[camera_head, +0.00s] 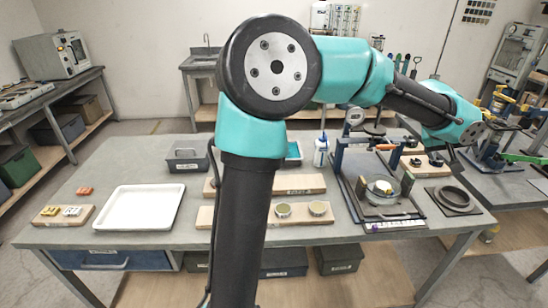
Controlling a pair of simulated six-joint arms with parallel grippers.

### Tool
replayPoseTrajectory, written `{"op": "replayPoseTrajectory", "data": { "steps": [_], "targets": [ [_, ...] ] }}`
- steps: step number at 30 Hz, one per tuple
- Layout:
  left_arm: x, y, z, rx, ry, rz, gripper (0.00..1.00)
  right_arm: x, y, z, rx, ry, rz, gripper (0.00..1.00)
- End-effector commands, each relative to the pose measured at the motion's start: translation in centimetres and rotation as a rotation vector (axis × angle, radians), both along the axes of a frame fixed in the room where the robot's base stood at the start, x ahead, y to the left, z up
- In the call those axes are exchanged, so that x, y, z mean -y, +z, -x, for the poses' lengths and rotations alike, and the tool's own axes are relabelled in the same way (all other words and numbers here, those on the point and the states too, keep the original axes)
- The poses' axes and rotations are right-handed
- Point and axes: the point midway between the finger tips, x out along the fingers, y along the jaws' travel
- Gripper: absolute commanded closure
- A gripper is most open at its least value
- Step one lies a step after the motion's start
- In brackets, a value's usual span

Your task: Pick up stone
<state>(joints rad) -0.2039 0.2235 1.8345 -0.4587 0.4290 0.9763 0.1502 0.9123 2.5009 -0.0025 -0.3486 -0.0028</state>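I cannot make out a clear stone. A small pale yellowish lump (384,186) lies in or on a round clear dish (380,198) in the lever frame (352,188) at the right of the table; it is too small to tell whether it is a stone. One of my teal and black arms rises through the middle of the camera_head view and bends to the right, above the lever frame. I cannot tell which arm it is. Neither gripper's fingers show. My arm hides part of the table's middle.
A white tray (141,226) lies on the left of the grey table (120,158). Wooden boards (297,184) lie in the middle, the front one with two round tins (318,208). A dark ring (453,197) sits at the right. A blue-white bottle (321,152) stands behind.

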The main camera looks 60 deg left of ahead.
Motion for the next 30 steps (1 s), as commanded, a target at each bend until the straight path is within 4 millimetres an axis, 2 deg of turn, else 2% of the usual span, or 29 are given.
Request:
{"op": "replayPoseTrajectory", "data": {
  "steps": [1,6,9,13,19,23,30],
  "targets": [
    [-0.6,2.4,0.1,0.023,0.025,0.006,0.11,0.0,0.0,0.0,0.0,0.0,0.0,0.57],
    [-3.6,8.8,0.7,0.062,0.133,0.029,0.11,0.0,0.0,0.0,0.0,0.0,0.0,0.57],
    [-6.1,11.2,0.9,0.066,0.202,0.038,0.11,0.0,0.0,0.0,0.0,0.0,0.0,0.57],
    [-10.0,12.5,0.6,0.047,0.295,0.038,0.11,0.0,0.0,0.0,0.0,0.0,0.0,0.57],
    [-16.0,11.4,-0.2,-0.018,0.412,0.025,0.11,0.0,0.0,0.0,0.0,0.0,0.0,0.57],
    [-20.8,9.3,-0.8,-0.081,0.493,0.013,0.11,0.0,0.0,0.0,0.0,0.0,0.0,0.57],
    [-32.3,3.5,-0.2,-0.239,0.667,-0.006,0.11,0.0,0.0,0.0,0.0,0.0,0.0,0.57]
  ]
}}
